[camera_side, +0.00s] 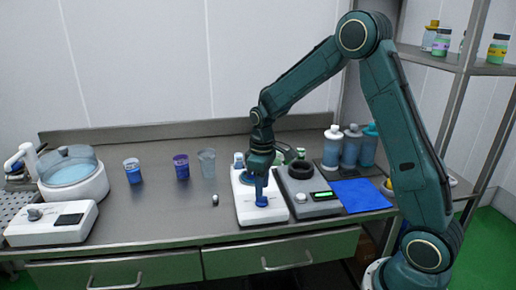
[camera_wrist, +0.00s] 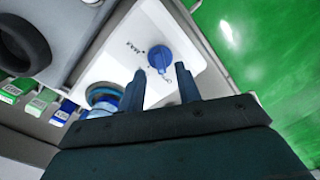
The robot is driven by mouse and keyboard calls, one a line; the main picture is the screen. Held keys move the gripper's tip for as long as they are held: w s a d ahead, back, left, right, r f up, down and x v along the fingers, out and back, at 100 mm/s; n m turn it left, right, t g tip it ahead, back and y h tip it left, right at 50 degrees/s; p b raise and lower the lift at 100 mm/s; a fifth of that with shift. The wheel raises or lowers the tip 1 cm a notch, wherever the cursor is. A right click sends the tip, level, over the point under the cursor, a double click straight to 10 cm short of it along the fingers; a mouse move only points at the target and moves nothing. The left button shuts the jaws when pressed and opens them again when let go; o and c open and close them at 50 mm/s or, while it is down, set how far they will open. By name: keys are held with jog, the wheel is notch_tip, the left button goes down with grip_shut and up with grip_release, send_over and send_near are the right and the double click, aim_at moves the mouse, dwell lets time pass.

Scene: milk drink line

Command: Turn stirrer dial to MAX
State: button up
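The stirrer dial is a blue knob (camera_wrist: 160,58) on the white stirrer base (camera_wrist: 115,55). In the wrist view the word MAX shows on the base beside the dial, and a second, partly blocked label lies on the gripper side. My gripper (camera_wrist: 160,84) is open, its two dark blue fingers apart and pointing at the dial. The fingertips are short of the knob in that view, with no clear contact. In the side view my gripper (camera_side: 259,180) hangs down over the white stirrer (camera_side: 245,212), just above the blue dial (camera_side: 262,202).
A grey device (camera_side: 315,207) with a green display and dark ring stands right of the stirrer. A blue cloth (camera_side: 360,195) and several bottles (camera_side: 351,147) are beyond it. Cups (camera_side: 182,167) stand to the left. A small grey object (camera_side: 215,199) lies on the counter.

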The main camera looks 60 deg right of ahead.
aim_at(262, 200)
jog(key=shift+f, duration=1.75)
grip_shut()
